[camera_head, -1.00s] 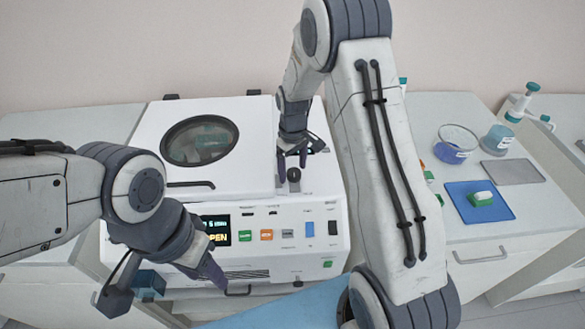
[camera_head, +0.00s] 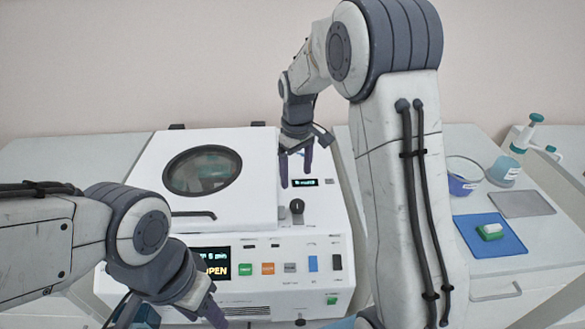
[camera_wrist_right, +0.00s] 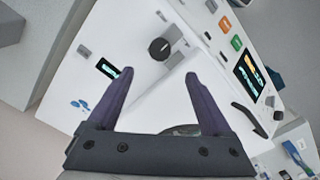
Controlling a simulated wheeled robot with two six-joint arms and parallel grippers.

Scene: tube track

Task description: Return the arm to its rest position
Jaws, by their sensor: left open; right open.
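My right gripper (camera_head: 295,170) is open and empty above the right part of the white centrifuge (camera_head: 145,170), over its top panel. In the right wrist view its two purple fingers (camera_wrist_right: 157,95) are spread, with the dark knob (camera_wrist_right: 159,49) beyond them and nothing between them. The knob also shows in the head view (camera_head: 297,206), just below the fingers. My left gripper (camera_head: 170,318) is at the lower left in front of the centrifuge, partly cut off by the bottom edge; it is open. The centrifuge lid with its round window (camera_head: 202,171) is down, and the display (camera_head: 214,262) reads OPEN.
To the right, a counter holds a blue mat (camera_head: 490,236) with a green and white block (camera_head: 490,231), a grey mat (camera_head: 521,204), a blue-filled dish (camera_head: 461,185) and a bottle (camera_head: 503,170). My right forearm covers the middle. The left counter is clear.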

